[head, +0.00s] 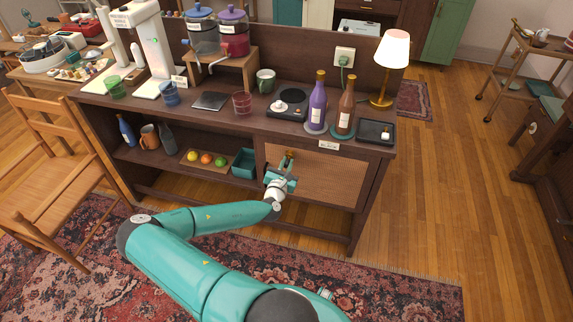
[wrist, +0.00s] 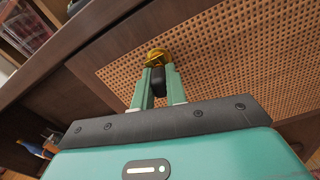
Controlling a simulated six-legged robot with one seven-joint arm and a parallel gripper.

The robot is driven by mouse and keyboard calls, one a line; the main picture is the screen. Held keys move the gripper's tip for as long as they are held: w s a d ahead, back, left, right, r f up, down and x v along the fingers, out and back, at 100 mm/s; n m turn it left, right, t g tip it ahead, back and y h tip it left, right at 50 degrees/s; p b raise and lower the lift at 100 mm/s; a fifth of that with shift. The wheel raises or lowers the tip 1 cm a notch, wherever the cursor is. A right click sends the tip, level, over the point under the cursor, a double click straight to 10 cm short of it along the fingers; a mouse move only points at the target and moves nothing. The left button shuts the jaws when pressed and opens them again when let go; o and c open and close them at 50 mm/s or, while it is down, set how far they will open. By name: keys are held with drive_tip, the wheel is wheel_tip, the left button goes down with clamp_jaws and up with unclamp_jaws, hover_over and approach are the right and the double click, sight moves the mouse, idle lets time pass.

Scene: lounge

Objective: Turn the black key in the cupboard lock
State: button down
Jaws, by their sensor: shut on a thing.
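The black key (wrist: 158,82) sits between the two green fingers of my gripper (wrist: 157,90) in the wrist view. A round brass lock (wrist: 157,56) shows just beyond it on the cupboard door (wrist: 215,60), which has a woven cane panel. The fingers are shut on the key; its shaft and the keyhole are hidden. In the head view my gripper (head: 287,163) is at the upper left part of the cane door (head: 325,180), under the sideboard top. The door looks closed. The key cannot be made out in the head view.
Bottles (head: 318,103), a hot plate (head: 290,104) and a lamp (head: 392,60) stand on the sideboard top (head: 215,120) above the door. Left of the door, an open shelf holds a fruit tray (head: 200,168) and a teal box (head: 244,163). A wooden chair (head: 45,165) stands at the left.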

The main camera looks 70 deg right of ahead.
drive_tip(key=shift+s+f, duration=0.3)
drive_tip(key=shift+s, duration=0.05)
drive_tip(key=n, duration=0.3)
drive_tip(key=c, duration=1.5)
unclamp_jaws()
drive_tip(key=shift+o, duration=0.8)
drive_tip(key=shift+w+r, duration=0.1)
drive_tip(key=shift+r, duration=0.1)
drive_tip(key=o, duration=0.4)
drive_tip(key=shift+w, duration=0.1)
drive_tip(key=shift+s+a+r, duration=0.1)
drive_tip(key=shift+s+a, duration=0.1)
drive_tip(key=shift+a, duration=0.95)
drive_tip(key=shift+s+a+f, duration=0.1)
drive_tip(key=shift+s+a, duration=0.05)
drive_tip(key=shift+a, duration=1)
drive_tip(key=shift+s+a+r, duration=0.1)
drive_tip(key=shift+s+a, duration=0.1)
drive_tip(key=shift+a, duration=0.95)
